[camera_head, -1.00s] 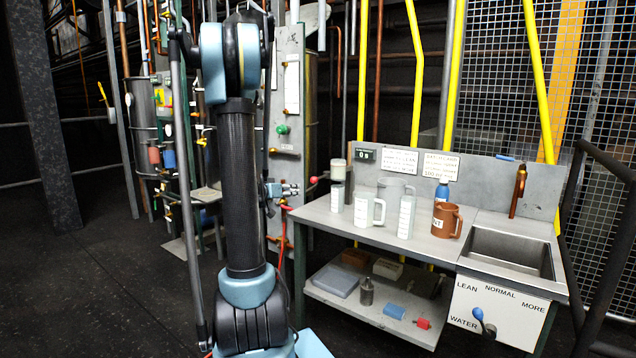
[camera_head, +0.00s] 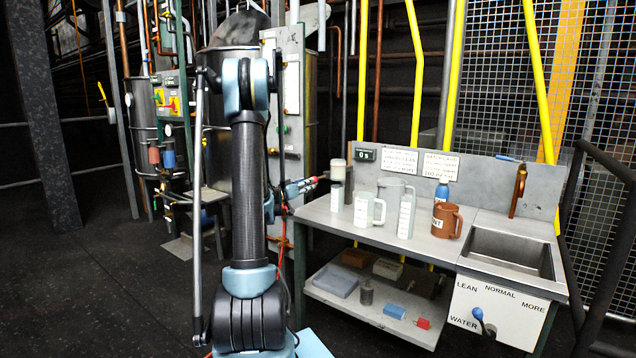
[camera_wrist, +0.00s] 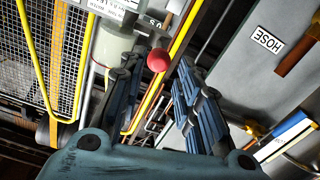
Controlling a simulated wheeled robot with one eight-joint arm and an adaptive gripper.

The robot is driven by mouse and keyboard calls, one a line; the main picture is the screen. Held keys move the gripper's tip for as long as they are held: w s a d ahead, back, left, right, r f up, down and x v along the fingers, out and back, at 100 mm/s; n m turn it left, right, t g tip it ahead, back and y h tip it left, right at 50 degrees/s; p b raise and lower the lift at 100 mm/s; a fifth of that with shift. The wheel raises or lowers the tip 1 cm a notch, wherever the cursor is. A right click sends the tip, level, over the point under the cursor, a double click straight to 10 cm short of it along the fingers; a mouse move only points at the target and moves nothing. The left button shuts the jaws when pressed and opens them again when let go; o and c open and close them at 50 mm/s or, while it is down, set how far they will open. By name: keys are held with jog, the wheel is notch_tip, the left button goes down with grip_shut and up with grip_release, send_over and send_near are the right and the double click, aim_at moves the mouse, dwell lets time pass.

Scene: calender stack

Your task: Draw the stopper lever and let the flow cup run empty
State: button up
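The flow cup (camera_head: 338,169), a pale cup on a stand, is at the left end of the bench. A pale cylinder in the wrist view (camera_wrist: 112,48) appears to be this cup. The stopper lever's red ball knob (camera_head: 313,180) points left from the stand. It shows in the wrist view (camera_wrist: 158,61) in the gap between my fingertips. My gripper (camera_head: 302,186) is just left of the knob, pointing right at it. In the wrist view my gripper (camera_wrist: 158,72) is open, with a finger on each side of the knob. I see no contact. The cup's contents are hidden.
The bench (camera_head: 330,221) holds a white jug (camera_head: 368,209), a clear pitcher, a measuring cylinder (camera_head: 405,217), a blue-capped bottle and a brown mug (camera_head: 447,221). A sink (camera_head: 510,254) is at right. Tanks and pipes stand behind my arm.

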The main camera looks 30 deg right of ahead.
jog(key=x, duration=1.1)
grip_shut()
